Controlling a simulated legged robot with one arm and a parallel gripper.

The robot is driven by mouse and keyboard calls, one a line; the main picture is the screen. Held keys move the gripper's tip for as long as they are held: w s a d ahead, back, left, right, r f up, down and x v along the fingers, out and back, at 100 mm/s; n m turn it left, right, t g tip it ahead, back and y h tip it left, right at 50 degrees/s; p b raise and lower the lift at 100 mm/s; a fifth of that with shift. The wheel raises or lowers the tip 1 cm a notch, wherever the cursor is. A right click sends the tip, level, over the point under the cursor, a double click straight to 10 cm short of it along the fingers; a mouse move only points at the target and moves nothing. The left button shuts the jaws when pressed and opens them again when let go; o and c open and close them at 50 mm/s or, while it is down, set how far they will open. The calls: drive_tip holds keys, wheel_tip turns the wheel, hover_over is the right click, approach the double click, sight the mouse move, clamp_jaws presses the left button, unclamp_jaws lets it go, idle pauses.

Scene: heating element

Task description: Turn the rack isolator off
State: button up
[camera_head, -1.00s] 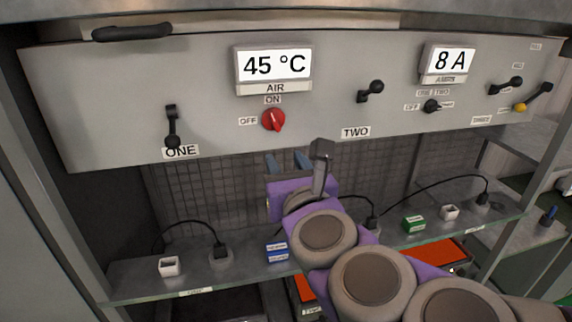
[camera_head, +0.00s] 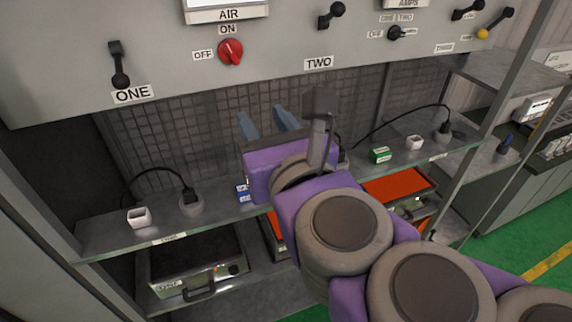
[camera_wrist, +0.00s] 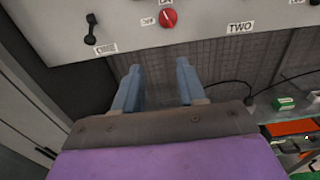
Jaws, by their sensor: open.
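A red rotary knob (camera_head: 230,51) sits on the grey panel, with an ON label above it and an OFF label to its left. I cannot read which label it is set to. No readable label says isolator. My gripper (camera_head: 266,118) is open and empty, its two blue fingers apart, below the knob and in front of the dark mesh. In the wrist view the knob (camera_wrist: 168,18) is at the top, above my gripper (camera_wrist: 158,68) and apart from it.
Black levers stand at ONE (camera_head: 118,66) and above TWO (camera_head: 331,15). A small black selector (camera_head: 396,33) and a yellow-tipped lever (camera_head: 495,24) are at the right. Below, a shelf (camera_head: 110,238) holds cables, plugs and small boxes. Open floor lies at the right.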

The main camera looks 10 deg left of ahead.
drive_tip(key=b+v, duration=0.2)
drive_tip(key=v, duration=0.5)
drive_tip(key=shift+s, duration=0.2)
drive_tip(key=shift+d, duration=0.1)
